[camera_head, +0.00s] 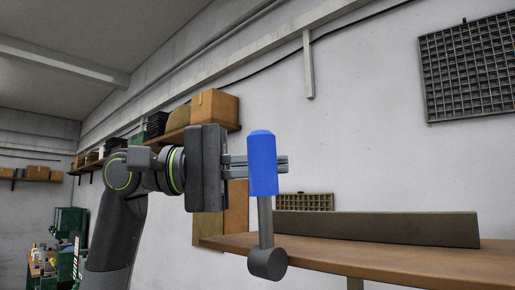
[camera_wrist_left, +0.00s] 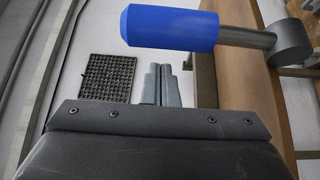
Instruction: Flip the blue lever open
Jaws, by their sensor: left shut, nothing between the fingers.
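The lever has a blue handle (camera_head: 263,163), a grey rod (camera_head: 265,220) and a dark round pivot (camera_head: 267,264), and stands upright, handle up. In the left wrist view the blue handle (camera_wrist_left: 170,28) shows at the top, with its rod running right to the pivot (camera_wrist_left: 290,42). My left gripper (camera_head: 283,165) comes in from the left. Its fingers are shut and empty and pass behind the handle in the head view, which hides part of them. The shut fingers also show in the left wrist view (camera_wrist_left: 162,87), apart from the handle there. My right gripper is not in view.
A wooden table (camera_head: 385,258) with a long dark board (camera_head: 380,228) stands behind and right of the lever. Wall shelves hold boxes (camera_head: 214,107) behind my left arm. A dark grid panel (camera_head: 468,66) hangs at the upper right. The air right of the handle is clear.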

